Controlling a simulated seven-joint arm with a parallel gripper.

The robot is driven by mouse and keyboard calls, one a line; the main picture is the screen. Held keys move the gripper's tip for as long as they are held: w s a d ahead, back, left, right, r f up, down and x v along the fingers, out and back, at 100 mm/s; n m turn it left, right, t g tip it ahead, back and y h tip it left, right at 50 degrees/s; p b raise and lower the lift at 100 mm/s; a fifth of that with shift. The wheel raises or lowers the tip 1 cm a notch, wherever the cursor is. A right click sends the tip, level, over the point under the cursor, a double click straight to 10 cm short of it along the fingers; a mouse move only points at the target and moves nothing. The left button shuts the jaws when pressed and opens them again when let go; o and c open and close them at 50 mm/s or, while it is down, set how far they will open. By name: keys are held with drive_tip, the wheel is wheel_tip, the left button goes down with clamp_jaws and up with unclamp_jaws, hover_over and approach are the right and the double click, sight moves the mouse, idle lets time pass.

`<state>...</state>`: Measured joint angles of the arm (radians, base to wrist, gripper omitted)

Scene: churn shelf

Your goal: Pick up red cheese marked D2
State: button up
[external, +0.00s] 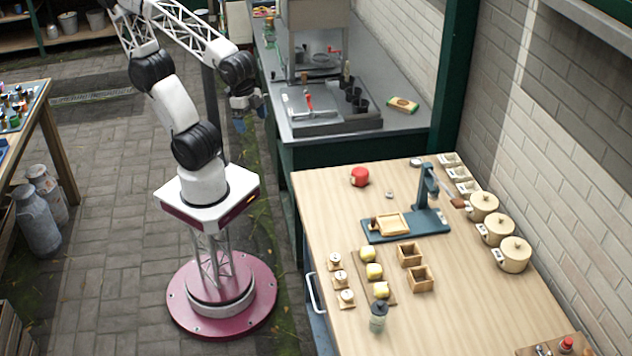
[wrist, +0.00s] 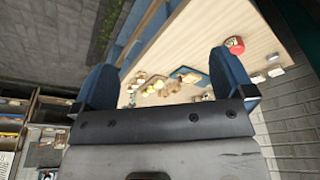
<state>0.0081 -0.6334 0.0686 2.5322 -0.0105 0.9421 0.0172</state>
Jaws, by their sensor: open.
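The red cheese (external: 360,176) sits alone near the far left corner of the wooden table. It also shows in the wrist view (wrist: 235,45), at the upper right beyond the right finger, with a pale mark too small to read. My gripper (external: 247,103) is raised beside the grey counter, away from the wooden table and apart from the cheese. In the wrist view my gripper (wrist: 165,85) has its two blue fingers wide apart with nothing between them up close.
On the wooden table (external: 325,210) stand a blue press (external: 405,222), several lidded pots (external: 497,230), yellow cheeses (external: 373,271), small wooden boxes (external: 419,279) and a bottle (external: 378,316). The grey counter (external: 390,120) lies behind. The table around the red cheese is mostly clear.

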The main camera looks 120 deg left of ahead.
drive_tip(key=shift+c, duration=0.3)
drive_tip(key=m+t+y, duration=0.2)
drive_tip(key=m+y, duration=1.1)
drive_tip(key=m, duration=0.8)
approach(358, 172)
drive_tip(key=x, duration=0.3)
drive_tip(key=shift+w+a, duration=0.2)
drive_tip(key=shift+w, duration=0.05)
drive_tip(key=shift+x, duration=1.25)
drive_tip(key=shift+a, duration=0.1)
drive_tip(key=shift+x, duration=2.55)
